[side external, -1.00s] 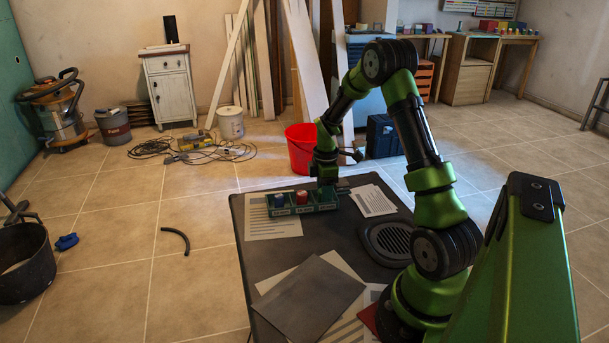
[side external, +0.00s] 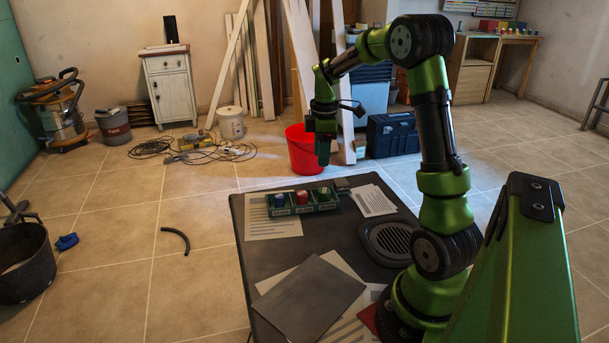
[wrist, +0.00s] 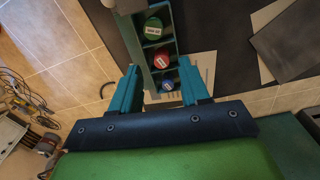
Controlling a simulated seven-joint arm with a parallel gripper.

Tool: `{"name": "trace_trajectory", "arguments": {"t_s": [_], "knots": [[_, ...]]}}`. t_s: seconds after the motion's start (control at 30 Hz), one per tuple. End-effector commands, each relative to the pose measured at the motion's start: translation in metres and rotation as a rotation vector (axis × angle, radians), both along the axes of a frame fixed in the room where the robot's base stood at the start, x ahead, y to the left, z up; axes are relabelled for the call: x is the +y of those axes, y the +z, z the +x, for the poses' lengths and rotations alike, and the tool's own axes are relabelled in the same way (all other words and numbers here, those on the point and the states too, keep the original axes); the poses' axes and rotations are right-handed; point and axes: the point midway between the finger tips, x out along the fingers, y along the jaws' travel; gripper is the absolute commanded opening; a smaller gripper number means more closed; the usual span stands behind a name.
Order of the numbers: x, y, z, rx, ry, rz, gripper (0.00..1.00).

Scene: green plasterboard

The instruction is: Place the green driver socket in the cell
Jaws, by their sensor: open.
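A green tray (side external: 302,210) with a row of cells stands near the far edge of the dark table. The green driver socket (side external: 323,193) is in its right-hand cell, and its round labelled top shows in the wrist view (wrist: 153,28). A red socket (side external: 302,197) is in the middle cell and a blue socket (side external: 279,200) in the left cell. They also show in the wrist view as red (wrist: 162,59) and blue (wrist: 168,84) tops. My gripper (side external: 323,163) is above the tray, pointing down. Its fingers (wrist: 160,68) are apart with nothing held between them.
Paper sheets (side external: 272,228) and (side external: 373,200) flank the tray. A grey block (side external: 343,190) is by the tray's right end. A round slotted plate (side external: 390,241) and a dark folder (side external: 310,298) lie nearer. A red bucket (side external: 303,150) stands on the floor beyond.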

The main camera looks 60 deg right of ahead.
Motion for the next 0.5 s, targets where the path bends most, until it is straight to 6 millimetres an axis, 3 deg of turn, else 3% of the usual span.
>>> {"name": "trace_trajectory", "arguments": {"t_s": [0.13,0.23,0.4,0.5], "knots": [[0.067,0.043,0.004,-0.122,-0.157,-0.006,0.45],[0.122,0.068,-0.005,-0.223,-0.307,0.028,0.45],[0.205,0.094,-0.038,-0.371,-0.565,0.163,0.45],[0.241,0.099,-0.062,-0.428,-0.702,0.270,0.45]]}}
